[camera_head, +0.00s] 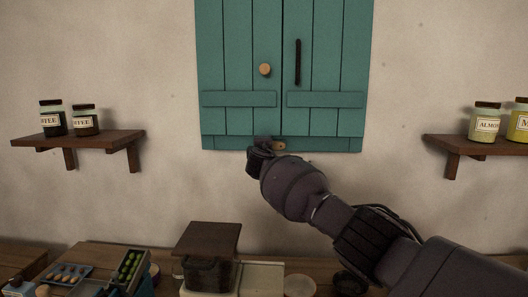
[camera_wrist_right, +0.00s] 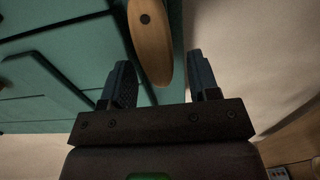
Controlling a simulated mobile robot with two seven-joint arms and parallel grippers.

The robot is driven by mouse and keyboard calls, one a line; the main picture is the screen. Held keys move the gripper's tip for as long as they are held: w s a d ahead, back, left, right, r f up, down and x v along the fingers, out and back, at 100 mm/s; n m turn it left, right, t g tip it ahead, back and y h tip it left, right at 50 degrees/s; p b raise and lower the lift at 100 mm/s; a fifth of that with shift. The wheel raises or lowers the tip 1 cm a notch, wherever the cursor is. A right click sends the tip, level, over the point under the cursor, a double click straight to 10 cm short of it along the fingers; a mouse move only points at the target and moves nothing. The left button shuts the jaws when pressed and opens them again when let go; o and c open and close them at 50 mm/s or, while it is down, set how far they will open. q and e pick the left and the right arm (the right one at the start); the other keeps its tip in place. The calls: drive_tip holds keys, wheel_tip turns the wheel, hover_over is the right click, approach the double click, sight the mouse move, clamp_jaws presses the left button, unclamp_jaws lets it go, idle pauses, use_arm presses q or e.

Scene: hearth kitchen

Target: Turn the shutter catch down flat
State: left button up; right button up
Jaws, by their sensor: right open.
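The teal shutter (camera_head: 228,65) is shut against the wall, with two leaves. The shutter catch (camera_head: 279,145) is a small wooden piece at the bottom edge of the leaves, partly hidden by my right gripper (camera_head: 258,146). In the right wrist view the catch (camera_wrist_right: 151,45) is a long, round-ended wooden bar with a dark pin. Its rounded end points toward the space between the open fingers of my right gripper (camera_wrist_right: 163,82). I see no clear contact; the fingers lie on either side of that end. My left gripper is out of view.
A round wooden knob (camera_head: 265,69) and a dark upright handle (camera_head: 298,62) are on the shutter. Shelves with jars stand left (camera_head: 90,138) and right (camera_head: 470,143). Below, the counter holds a dark-lidded box (camera_head: 207,240), a green-filled tray (camera_head: 130,266) and bowls (camera_head: 299,287).

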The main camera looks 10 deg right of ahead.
drive_tip(key=s+a, duration=0.2)
drive_tip(key=s, duration=0.8)
drive_tip(key=shift+s, duration=0.25)
idle(0.3)
